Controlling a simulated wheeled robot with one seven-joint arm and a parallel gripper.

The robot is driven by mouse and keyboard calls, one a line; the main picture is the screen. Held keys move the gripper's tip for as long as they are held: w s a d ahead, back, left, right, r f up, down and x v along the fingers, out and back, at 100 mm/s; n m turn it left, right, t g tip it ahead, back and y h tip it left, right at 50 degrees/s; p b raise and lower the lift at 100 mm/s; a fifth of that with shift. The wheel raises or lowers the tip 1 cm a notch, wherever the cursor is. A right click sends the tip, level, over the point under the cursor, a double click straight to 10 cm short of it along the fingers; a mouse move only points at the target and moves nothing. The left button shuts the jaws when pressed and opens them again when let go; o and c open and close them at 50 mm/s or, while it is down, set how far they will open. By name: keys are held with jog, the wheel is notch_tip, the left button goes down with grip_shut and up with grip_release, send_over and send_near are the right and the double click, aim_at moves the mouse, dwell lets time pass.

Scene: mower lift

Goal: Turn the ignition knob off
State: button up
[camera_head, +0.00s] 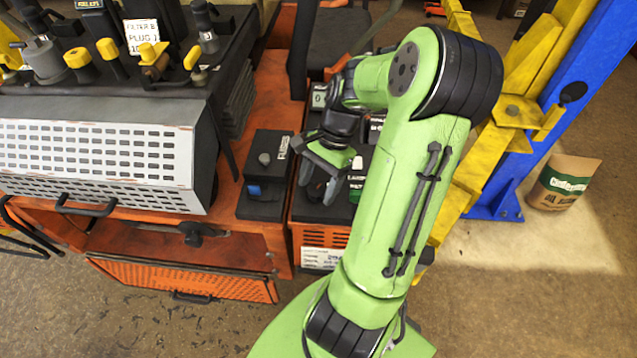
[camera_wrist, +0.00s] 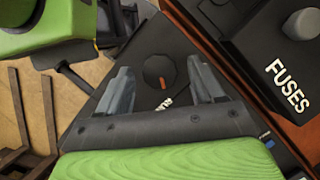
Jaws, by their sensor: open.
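The ignition knob (camera_wrist: 158,71), round and black with an orange pointer mark, sits on a dark panel (camera_wrist: 135,48) in the wrist view. A white label beside it is partly hidden and unreadable. My gripper (camera_wrist: 160,64) is open, with one grey finger on each side of the knob in the picture. No contact with the knob shows, and the height gap is hard to judge. In the head view my gripper (camera_head: 320,181) hangs over the dark control panel right of the fuse box, and it and the arm hide the knob.
The black fuse box (camera_head: 265,172), marked FUSES, stands just left of my gripper. Further left is the lever console (camera_head: 115,60) over a perforated white cover (camera_head: 100,155). A black seat (camera_head: 335,40) is behind. A yellow and blue lift post (camera_head: 575,75) stands right.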

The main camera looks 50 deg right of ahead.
jog(key=c, duration=1)
jog(key=shift+c, duration=0.2)
jog(key=shift+r+n, duration=0.1)
jog(key=shift+n, duration=0.3)
jog(key=n, duration=0.1)
jog(key=n+g, duration=0.1)
jog(key=n, duration=0.1)
jog(key=n+g+p, duration=0.1)
jog(key=shift+w+a+n+h, duration=0.1)
jog(key=shift+w+n+h, duration=0.2)
jog(key=shift+n, duration=0.1)
jog(key=n+g, duration=0.1)
jog(key=n, duration=0.2)
jog(key=n+h, duration=0.1)
jog(key=n, duration=0.2)
jog(key=shift+a+g+h, duration=0.1)
jog(key=shift+g+h, duration=0.2)
jog(key=shift+g, duration=0.1)
jog(key=shift+n, duration=0.3)
jog(key=o, duration=1)
jog(key=shift+o, duration=0.2)
jog(key=shift+w+p, duration=0.1)
jog(key=shift+p, duration=0.2)
